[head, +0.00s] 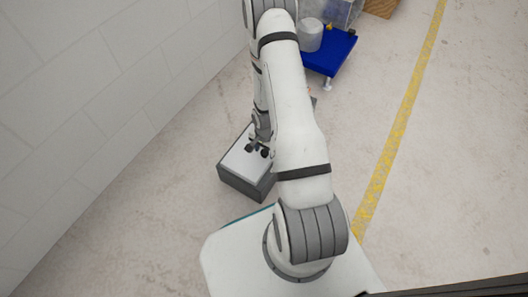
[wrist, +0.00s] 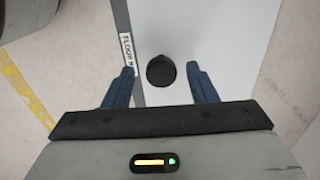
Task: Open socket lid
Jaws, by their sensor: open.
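A low box with a white top and dark grey sides (head: 240,183) stands on the floor, partly hidden by my arm. In the wrist view its white top (wrist: 220,40) fills the middle. A round black cap (wrist: 161,71), which looks like the socket lid, sits on this top and appears shut. My gripper (wrist: 161,69) is open, with one blue finger on each side of the cap and a visible gap to both. In the head view small dark round shapes (head: 264,152) show on the box by my gripper; I cannot tell them apart clearly.
A white block wall (head: 90,80) rises on the left. A blue cart (head: 332,56) with a grey bucket (head: 311,35) stands behind. A yellow line (head: 400,120) crosses open floor on the right.

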